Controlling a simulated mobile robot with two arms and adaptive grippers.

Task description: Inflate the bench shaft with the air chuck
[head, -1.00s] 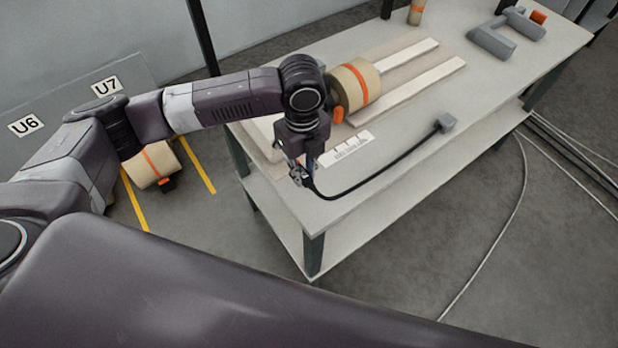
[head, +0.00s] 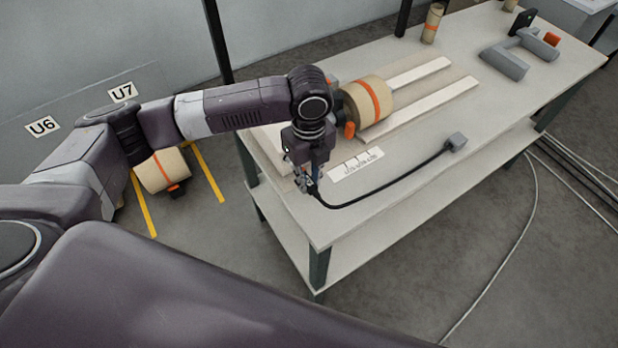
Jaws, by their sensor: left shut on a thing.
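My left gripper (head: 308,187) points down over the front left part of the bench (head: 420,180). It is shut on what appears to be the air chuck, mostly hidden by the fingers. A black hose (head: 395,192) runs from there to a grey block (head: 456,141) on the bench top. A kraft roll (head: 368,103) with an orange band lies on white rails, just behind and right of my left wrist. An orange piece (head: 349,130) shows at its near end; the rest of any shaft there is hidden. My right gripper is out of view.
A white marked strip (head: 356,166) lies beside the gripper. Grey parts (head: 510,60) and a small upright roll (head: 433,23) stand farther back. Another roll (head: 161,170) lies on the floor between yellow lines. The bench's front right is clear.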

